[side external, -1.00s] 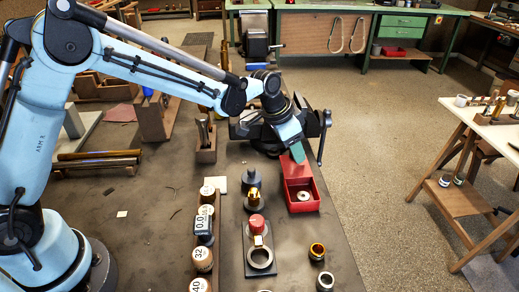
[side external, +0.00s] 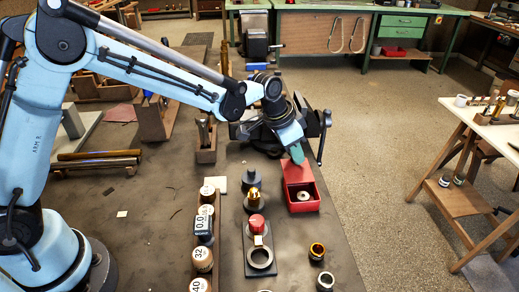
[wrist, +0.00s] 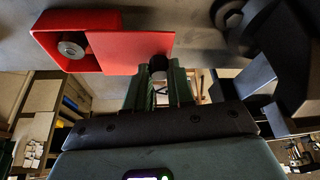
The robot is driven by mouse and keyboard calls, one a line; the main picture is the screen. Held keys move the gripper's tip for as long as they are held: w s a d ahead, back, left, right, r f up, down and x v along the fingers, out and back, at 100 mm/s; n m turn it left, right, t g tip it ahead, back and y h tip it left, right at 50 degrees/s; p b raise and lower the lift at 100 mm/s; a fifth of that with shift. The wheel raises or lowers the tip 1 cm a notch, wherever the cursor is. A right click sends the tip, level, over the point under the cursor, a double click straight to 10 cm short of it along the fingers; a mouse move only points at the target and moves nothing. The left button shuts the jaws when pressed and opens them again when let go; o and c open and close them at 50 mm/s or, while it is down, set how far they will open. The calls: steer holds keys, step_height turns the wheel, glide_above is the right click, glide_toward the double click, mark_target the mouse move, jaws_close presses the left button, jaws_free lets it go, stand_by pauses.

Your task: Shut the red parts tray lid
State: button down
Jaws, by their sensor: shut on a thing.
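The red parts tray (side external: 304,208) stands on the bench near its right edge, with a pale ring-shaped part (side external: 303,196) inside. Its red lid (side external: 297,172) is open, raised at the tray's far side. In the wrist view the tray's wall (wrist: 50,45) is at the upper left and the lid (wrist: 130,42) is a flat red panel beside it. My gripper (side external: 297,158) is at the lid's far edge. Its green fingers (wrist: 159,84) are shut on a small dark knob (wrist: 158,64) at the lid's edge. The fingers partly hide the knob.
A dark vise (side external: 315,125) stands just behind the lid. Left of the tray are a dark stand with a gold part (side external: 253,198) and a plate with a red-topped tool (side external: 257,224).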

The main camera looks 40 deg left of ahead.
mark_target(304, 178)
steer(key=s+d, duration=0.4)
steer(key=shift+s+d, duration=0.15)
steer(key=shift+d, duration=0.05)
steer(key=c, duration=1)
jaws_free()
steer(key=shift+a, duration=0.1)
steer(key=shift+s+a+r, duration=0.1)
steer(key=shift+s+r, duration=0.05)
steer(key=shift+r, duration=0.4)
steer(key=v, duration=1.1)
